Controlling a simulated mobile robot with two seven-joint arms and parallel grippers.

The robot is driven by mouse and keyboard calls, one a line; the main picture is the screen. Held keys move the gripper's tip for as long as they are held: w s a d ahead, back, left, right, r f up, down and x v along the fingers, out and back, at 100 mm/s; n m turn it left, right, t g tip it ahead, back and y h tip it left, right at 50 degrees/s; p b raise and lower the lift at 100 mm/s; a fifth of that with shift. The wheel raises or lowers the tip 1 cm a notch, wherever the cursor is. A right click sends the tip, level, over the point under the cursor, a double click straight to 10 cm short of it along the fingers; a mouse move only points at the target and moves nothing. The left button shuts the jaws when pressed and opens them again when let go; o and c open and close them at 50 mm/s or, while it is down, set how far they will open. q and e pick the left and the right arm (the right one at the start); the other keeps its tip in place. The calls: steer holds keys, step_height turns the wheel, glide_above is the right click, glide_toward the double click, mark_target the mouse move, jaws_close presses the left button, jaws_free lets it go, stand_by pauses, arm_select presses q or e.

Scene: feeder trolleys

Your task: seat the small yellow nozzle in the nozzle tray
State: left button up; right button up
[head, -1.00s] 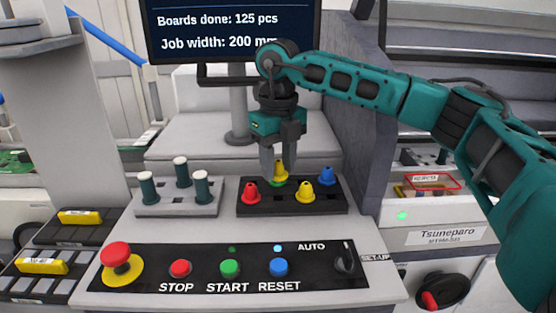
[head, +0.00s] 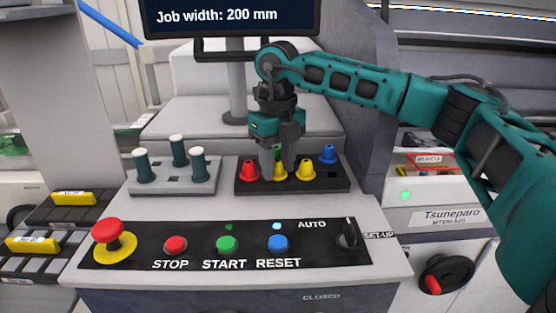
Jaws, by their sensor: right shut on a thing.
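The small yellow nozzle (head: 280,174) is upright between the fingertips of my right gripper (head: 281,162), which is shut on it. It is at the front row of the black nozzle tray (head: 255,189), between a red nozzle (head: 249,171) and another yellow nozzle (head: 305,171). Its lower end is about level with these two; I cannot tell whether it is fully down in its hole. A green nozzle (head: 277,153) behind is partly hidden by the fingers. A blue nozzle (head: 327,155) stands at the back right. My left gripper is out of view.
A grey block with several dark green, white-topped pegs (head: 175,186) stands left of the tray. A button panel (head: 200,258) with a red emergency knob (head: 107,233) lies in front. A monitor (head: 235,18) is above and behind, and a dark grey wall (head: 357,120) rises to the right.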

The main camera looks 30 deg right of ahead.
steer(key=o, duration=1.1)
steer(key=shift+o, duration=0.4)
steer(key=shift+o, duration=1)
